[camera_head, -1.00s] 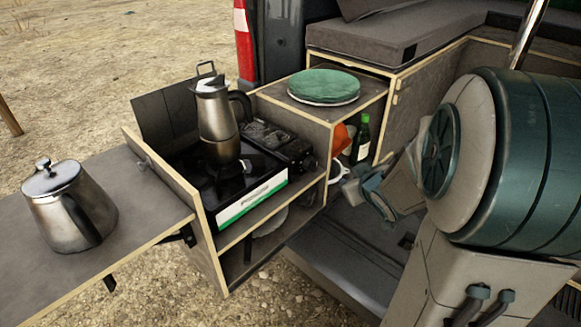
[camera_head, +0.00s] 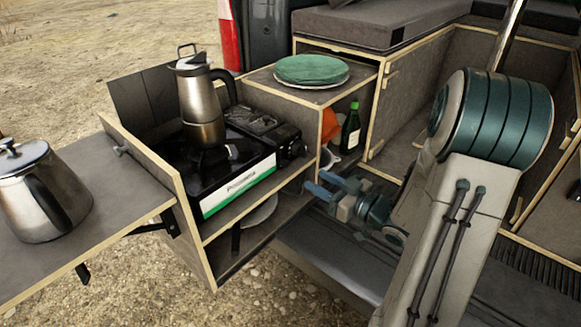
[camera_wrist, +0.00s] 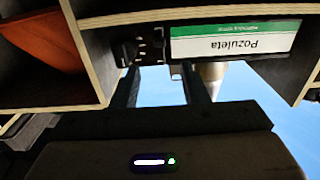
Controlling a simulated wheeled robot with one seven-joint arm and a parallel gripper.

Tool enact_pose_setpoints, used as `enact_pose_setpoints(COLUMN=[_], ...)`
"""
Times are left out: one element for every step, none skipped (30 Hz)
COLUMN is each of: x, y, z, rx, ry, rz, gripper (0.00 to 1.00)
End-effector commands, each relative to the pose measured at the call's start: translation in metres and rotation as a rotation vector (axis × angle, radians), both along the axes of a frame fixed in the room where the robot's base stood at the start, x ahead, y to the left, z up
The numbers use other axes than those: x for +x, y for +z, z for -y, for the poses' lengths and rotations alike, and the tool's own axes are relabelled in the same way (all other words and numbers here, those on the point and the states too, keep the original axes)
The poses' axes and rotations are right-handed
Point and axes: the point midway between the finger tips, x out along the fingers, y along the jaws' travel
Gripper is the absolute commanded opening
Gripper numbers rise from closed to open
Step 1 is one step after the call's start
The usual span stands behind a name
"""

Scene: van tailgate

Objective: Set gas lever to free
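The black gas stove (camera_head: 235,185) with a green and white "Pozuleta" label sits in the pull-out kitchen box. Its dark control end (camera_head: 290,148) is at the right; I cannot clearly pick out the gas lever there. In the wrist view the stove front appears upside down, with a round dark knob (camera_wrist: 128,52) left of the label. My gripper (camera_head: 318,184) is to the right of the stove, in front of the box's lower right side. In the wrist view my gripper (camera_wrist: 162,72) has its two fingers apart, pointing toward the control end, with nothing held between them.
A silver moka pot (camera_head: 202,105) stands on the stove. A metal kettle (camera_head: 42,190) is on the side shelf at left. Green-topped plates (camera_head: 312,70) lie on the box. A green bottle (camera_head: 350,130) and an orange item (camera_head: 329,124) are in the open compartment beside the stove.

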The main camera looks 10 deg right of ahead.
Motion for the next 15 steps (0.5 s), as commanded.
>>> enact_pose_setpoints(x=[0.009, 0.014, 0.022, 0.027, 0.032, 0.039, 0.044, 0.049, 0.054, 0.058, 0.062, 0.067, 0.069, 0.072, 0.075], y=[0.000, -0.001, -0.001, -0.001, -0.001, -0.001, -0.001, -0.001, -0.001, -0.001, 0.000, -0.001, -0.001, -0.001, 0.000], z=[-0.008, -0.013, -0.017, -0.021, -0.025, -0.030, -0.033, -0.037, -0.041, -0.043, -0.046, -0.049, -0.051, -0.053, -0.055], rx=[0.001, 0.001, 0.001, 0.000, 0.000, 0.001, 0.001, -0.001, 0.001, 0.001, 0.000, 0.000, 0.000, 0.000, 0.000], ry=[0.006, 0.006, 0.005, 0.006, 0.005, 0.004, 0.004, 0.004, 0.003, 0.003, 0.002, 0.002, 0.002, 0.001, 0.000], rz=[0.002, 0.001, 0.001, 0.001, 0.000, 0.000, 0.001, 0.001, 0.001, 0.001, 0.000, 0.000, 0.000, 0.000, 0.000], gripper=[0.40, 0.40, 0.40, 0.40, 0.40, 0.40, 0.40, 0.40, 0.40, 0.40, 0.40, 0.40, 0.40, 0.40, 0.40])
